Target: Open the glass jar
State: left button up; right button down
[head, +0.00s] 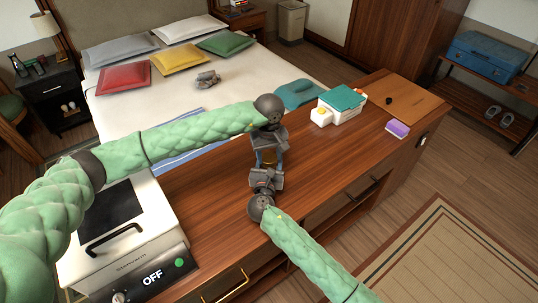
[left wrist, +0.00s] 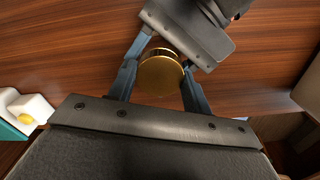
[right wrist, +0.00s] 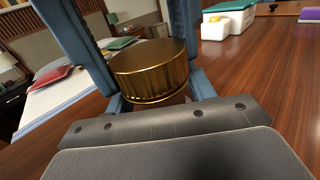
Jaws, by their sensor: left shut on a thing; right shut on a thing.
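The glass jar (head: 267,158) stands on the wooden counter, mostly hidden between my two grippers. Its round gold lid (left wrist: 162,76) shows from above in the left wrist view and from the side in the right wrist view (right wrist: 150,72). My left gripper (head: 269,152) comes from above, its blue fingers shut on either side of the lid. My right gripper (head: 266,170) comes from the front side, its fingers lower, shut around the jar body just under the lid. The lid sits over the jar; I cannot tell whether it is loose. The glass body is largely hidden.
A white appliance (head: 125,235) marked OFF stands at the counter's left. A white container with a teal top (head: 342,104), a purple-and-white sponge (head: 397,129) and a brown board (head: 405,98) lie to the right. A bed is behind.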

pick_arm(q)
jog(key=n, duration=1.4)
jog(key=shift+n, duration=0.4)
jog(key=n, duration=1.4)
jog(key=shift+w+r, duration=0.1)
jog(key=o, duration=1.1)
jog(key=shift+r, duration=0.1)
